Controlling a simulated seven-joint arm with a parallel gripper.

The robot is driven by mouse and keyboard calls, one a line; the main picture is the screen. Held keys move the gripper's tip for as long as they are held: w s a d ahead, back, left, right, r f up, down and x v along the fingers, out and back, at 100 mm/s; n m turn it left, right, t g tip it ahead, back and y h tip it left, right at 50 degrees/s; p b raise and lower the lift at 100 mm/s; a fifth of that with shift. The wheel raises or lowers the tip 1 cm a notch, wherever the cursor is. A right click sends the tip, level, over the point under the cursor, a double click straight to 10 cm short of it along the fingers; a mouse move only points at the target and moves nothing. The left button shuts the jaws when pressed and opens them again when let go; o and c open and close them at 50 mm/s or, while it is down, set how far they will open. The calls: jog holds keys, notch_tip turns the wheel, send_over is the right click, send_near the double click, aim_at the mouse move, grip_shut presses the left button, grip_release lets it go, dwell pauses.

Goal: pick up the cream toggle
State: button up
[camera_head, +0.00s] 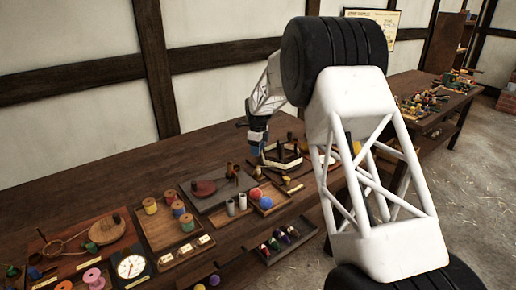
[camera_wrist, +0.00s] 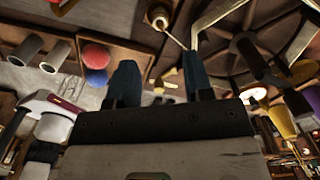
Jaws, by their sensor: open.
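My gripper (camera_wrist: 160,72) is open, its two dark blue fingers apart with nothing held between them. In the head view my gripper (camera_head: 256,142) hangs over the far right part of the near table, beside a dark wooden frame (camera_head: 284,160). In the wrist view a small pale piece (camera_wrist: 169,80) shows between the fingers, beyond the tips; it may be the cream toggle, but it is too small and blurred to be sure. In the head view I cannot pick out the toggle for certain near the gripper.
A red ball (camera_head: 255,193) and a blue ball (camera_head: 266,203) sit in a small tray left of the frame. Grey cylinders (camera_head: 230,207) stand beside them. Trays with thread spools (camera_head: 150,206) lie further left. A shelf below holds several coloured items (camera_head: 281,241).

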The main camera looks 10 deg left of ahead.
aim_at(258, 168)
jog(key=shift+f, duration=5.2)
jog(key=shift+c, duration=0.2)
jog(key=c, duration=0.6)
jog(key=shift+c, duration=0.2)
jog(key=shift+r, duration=0.2)
jog(key=shift+r, duration=3.8)
jog(key=shift+a, duration=0.1)
